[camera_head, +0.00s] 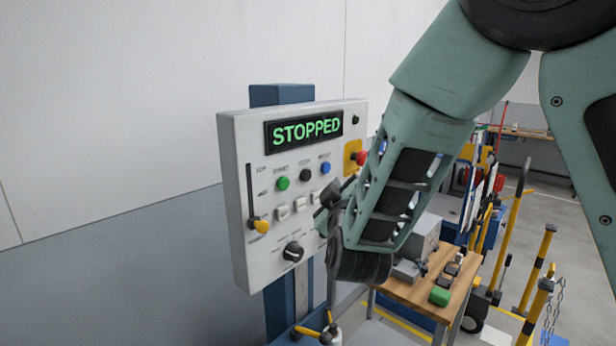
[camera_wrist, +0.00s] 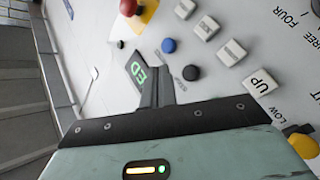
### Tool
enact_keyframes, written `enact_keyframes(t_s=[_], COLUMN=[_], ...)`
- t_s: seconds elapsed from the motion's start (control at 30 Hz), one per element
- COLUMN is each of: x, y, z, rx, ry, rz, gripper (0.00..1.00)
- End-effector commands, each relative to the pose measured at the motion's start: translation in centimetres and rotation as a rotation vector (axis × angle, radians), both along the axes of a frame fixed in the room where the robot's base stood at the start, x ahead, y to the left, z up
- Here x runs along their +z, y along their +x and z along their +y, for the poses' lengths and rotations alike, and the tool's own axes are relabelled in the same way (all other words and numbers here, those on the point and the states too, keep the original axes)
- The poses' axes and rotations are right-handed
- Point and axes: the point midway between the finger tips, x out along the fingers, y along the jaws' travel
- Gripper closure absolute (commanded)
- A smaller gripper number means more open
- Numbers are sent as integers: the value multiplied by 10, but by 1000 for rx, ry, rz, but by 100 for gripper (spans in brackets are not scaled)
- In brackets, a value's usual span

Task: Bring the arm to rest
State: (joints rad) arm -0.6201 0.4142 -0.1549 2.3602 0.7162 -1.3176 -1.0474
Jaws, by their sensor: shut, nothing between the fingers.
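My gripper (camera_head: 331,196) is shut and empty, in front of the right part of the control panel (camera_head: 240,180). It also shows in the wrist view (camera_wrist: 157,70), its dark fingers together and pointing toward the panel face. The panel's display (camera_head: 304,131) reads STOPPED in green; in the wrist view only its end, "ED", shows (camera_wrist: 137,72). My arm comes down from the upper right, its forearm slanting to the gripper and hiding part of the panel's right side. Whether the fingers touch the panel, I cannot tell.
The panel carries a red stop button (camera_head: 361,158), green (camera_head: 283,183) and blue (camera_head: 325,168) buttons, a yellow-handled slider (camera_head: 260,225) and a black knob (camera_head: 293,251). A wooden table (camera_head: 415,296) with small items stands below right. Yellow posts (camera_head: 537,268) stand farther right.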

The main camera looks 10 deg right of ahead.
Motion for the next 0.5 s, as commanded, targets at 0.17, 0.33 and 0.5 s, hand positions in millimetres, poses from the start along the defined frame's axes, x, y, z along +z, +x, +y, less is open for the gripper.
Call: enact_keyframes(t_s=[0.17, 0.33, 0.5], x=[-5, -44, -95], y=[-1, -14, -64], z=[4, 39, 92], rx=[17, 162, 332], ry=[22, 206, 420], rz=[20, 217, 550], gripper=[100, 100, 100])
